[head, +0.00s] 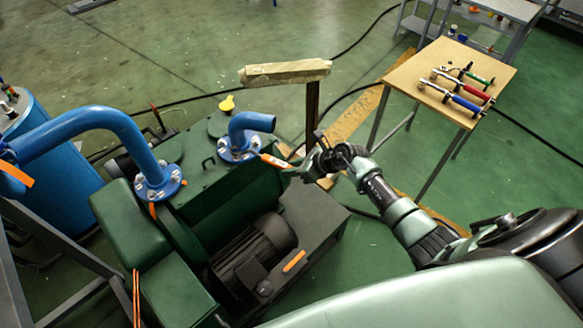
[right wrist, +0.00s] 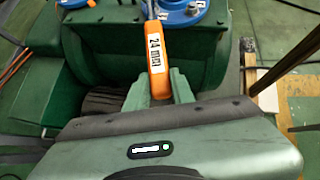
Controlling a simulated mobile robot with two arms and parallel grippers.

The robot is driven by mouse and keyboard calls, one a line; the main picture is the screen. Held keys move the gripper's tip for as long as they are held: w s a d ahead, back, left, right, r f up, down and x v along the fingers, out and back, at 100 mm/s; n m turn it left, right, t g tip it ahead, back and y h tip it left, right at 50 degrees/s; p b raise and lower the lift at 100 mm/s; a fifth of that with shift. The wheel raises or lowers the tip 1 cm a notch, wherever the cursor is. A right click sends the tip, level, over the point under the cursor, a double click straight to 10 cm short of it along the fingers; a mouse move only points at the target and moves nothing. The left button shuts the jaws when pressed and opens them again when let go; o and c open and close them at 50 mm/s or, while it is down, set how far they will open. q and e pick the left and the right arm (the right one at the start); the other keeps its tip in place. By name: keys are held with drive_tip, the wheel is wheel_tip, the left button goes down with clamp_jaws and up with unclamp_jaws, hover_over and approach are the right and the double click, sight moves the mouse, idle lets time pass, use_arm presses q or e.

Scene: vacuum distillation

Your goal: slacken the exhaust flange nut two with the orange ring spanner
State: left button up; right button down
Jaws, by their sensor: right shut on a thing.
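The orange ring spanner (head: 273,160) has an orange handle with a white label, which reads 24 mm in the right wrist view (right wrist: 157,72). My right gripper (head: 297,168) is shut on this handle; its two fingers flank it in the right wrist view (right wrist: 158,88). The spanner's metal end points to the blue flange (head: 227,156) under the short blue elbow pipe (head: 250,122). The flange also shows at the top of the right wrist view (right wrist: 183,14). Whether the ring sits around a nut is too small to tell. My left gripper is out of view.
The green pump (head: 235,200) stands under the flange. A larger blue pipe (head: 105,118) joins a second flange (head: 157,190) at left. A wooden-topped post (head: 285,72) stands behind my right gripper. A table (head: 425,62) with several tools is at upper right.

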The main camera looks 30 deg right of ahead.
drive_tip(key=shift+f+b, duration=1.35)
drive_tip(key=shift+f, duration=0.15)
idle(0.4)
drive_tip(key=shift+w+d+n+g+y+b, duration=0.45)
drive_tip(key=shift+w+d+n+b, duration=0.6)
drive_tip(key=shift+b, duration=2.05)
drive_tip(key=shift+s+d+m, duration=0.1)
drive_tip(key=shift+m, duration=0.15)
wheel_tip(320, 180, up, 8)
drive_tip(key=p, duration=0.6)
drive_tip(key=shift+r, duration=0.25)
